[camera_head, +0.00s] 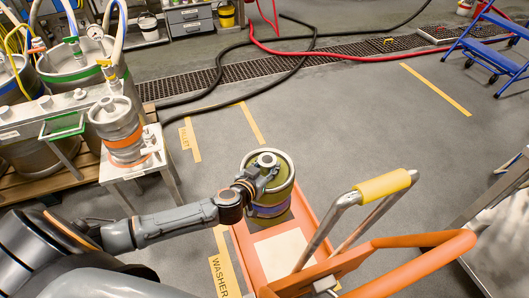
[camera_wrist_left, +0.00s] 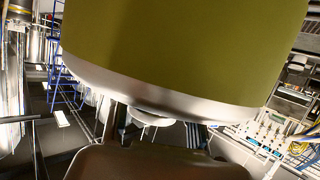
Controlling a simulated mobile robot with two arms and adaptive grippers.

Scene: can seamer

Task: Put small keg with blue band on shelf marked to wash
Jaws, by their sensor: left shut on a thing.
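A small keg (camera_head: 283,180) with an olive upper body, a metal top rim and a blue-purple band low on its side is near the middle of the head view. My left gripper (camera_head: 264,172) is shut on it at the top. In the left wrist view the olive side of the keg (camera_wrist_left: 180,45) fills the upper part and hides much behind it. The keg is at the far end of an orange cart (camera_head: 279,273); I cannot tell whether it touches the cart. My right gripper is not in view. I see no shelf marked to wash.
Another small keg (camera_head: 120,135) with an orange band stands on a small metal stand at left, near large kegs (camera_head: 75,65) with hoses. The cart's yellow-gripped handle (camera_head: 383,187) rises at right. Floor lettering reads WASHER (camera_head: 224,277). Open floor lies beyond; blue steps (camera_head: 490,50) stand far right.

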